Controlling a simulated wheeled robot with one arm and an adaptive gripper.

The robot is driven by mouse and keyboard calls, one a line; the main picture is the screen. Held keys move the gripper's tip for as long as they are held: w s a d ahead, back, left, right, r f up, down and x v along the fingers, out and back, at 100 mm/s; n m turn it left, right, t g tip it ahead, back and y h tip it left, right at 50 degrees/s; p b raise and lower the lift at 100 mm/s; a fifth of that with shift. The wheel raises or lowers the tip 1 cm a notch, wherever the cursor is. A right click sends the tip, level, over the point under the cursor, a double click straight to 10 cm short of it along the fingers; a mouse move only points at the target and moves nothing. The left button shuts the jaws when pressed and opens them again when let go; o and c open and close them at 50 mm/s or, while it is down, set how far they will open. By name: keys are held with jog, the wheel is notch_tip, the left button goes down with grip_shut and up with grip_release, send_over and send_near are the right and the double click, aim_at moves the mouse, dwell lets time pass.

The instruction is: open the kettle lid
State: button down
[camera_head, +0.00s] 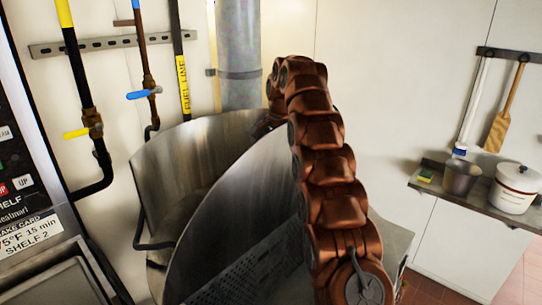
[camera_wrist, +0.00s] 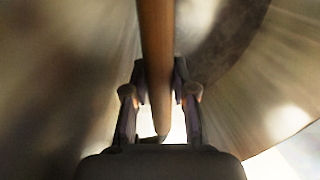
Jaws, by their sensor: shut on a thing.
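The steel kettle (camera_head: 153,182) stands in the middle of the head view, in front of the back wall. A large curved metal sheet that looks like its lid (camera_head: 232,205) stands steeply tilted in front of the kettle's back part. My copper-coloured arm reaches over it, and my gripper's end is hidden in the head view. In the wrist view my gripper (camera_wrist: 159,72) is shut on a brown rod-like handle (camera_wrist: 156,35), which runs up between the two fingers. Curved metal surfaces lie blurred on both sides. Where the handle joins the lid is not clear.
An oven panel (camera_head: 22,190) stands close at the left. Pipes with valves (camera_head: 92,120) and a grey flue (camera_head: 238,60) rise behind the kettle. A right-hand shelf (camera_head: 430,178) holds a metal pot (camera_head: 461,180) and a white lidded pot (camera_head: 515,190). Tiled floor shows at lower right.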

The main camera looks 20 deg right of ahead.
jog(key=shift+w+r, duration=0.2)
jog(key=c, duration=1.2)
grip_release()
jog(key=shift+w+a+f, duration=0.1)
jog(key=shift+o, duration=1.3)
jog(key=shift+s+f, duration=0.1)
jog(key=shift+s, duration=0.15)
